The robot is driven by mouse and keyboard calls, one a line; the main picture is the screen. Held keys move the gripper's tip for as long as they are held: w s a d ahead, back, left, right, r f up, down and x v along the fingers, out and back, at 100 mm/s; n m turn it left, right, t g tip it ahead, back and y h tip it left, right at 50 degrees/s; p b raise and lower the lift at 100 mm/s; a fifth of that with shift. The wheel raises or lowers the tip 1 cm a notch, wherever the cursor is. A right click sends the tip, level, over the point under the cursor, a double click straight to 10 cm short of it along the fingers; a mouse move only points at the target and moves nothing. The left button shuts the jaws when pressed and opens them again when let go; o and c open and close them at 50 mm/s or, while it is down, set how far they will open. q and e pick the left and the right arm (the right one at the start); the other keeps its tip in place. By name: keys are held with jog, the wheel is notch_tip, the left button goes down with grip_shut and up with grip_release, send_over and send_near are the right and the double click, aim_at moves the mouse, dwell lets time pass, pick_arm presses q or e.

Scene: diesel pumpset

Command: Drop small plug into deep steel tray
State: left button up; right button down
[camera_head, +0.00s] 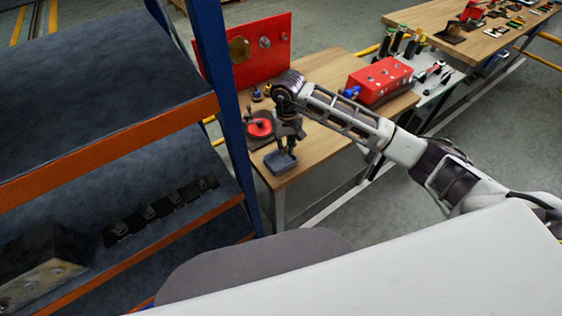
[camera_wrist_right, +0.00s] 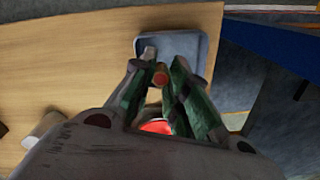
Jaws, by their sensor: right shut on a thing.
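The deep steel tray (camera_head: 281,166) is a small grey-blue rounded box near the table's front corner. In the right wrist view the tray (camera_wrist_right: 183,42) lies just beyond my fingertips, with a small grey piece (camera_wrist_right: 149,53) at its left side. My right gripper (camera_head: 286,147) points down, over or close to the tray's far edge. In the wrist view my right gripper (camera_wrist_right: 159,73) is shut on the small plug (camera_wrist_right: 160,79), which shows a round orange-red end between the fingertips. The exact height above the tray is hard to tell. My left gripper is not in view.
A red disc on a dark base (camera_head: 260,126) sits on the wooden table (camera_head: 318,145) behind the gripper. A red upright panel (camera_head: 252,50) and a red block (camera_head: 380,80) stand farther back. A blue rack post (camera_head: 222,95) with dark shelves rises close at the left.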

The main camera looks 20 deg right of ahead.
jog(key=shift+f+b, duration=0.35)
jog(key=shift+f, duration=1.2)
jog(key=c, duration=1.3)
grip_release()
jog(key=shift+r, duration=0.1)
jog(key=shift+d+r, duration=0.1)
jog(key=shift+r, duration=5.8)
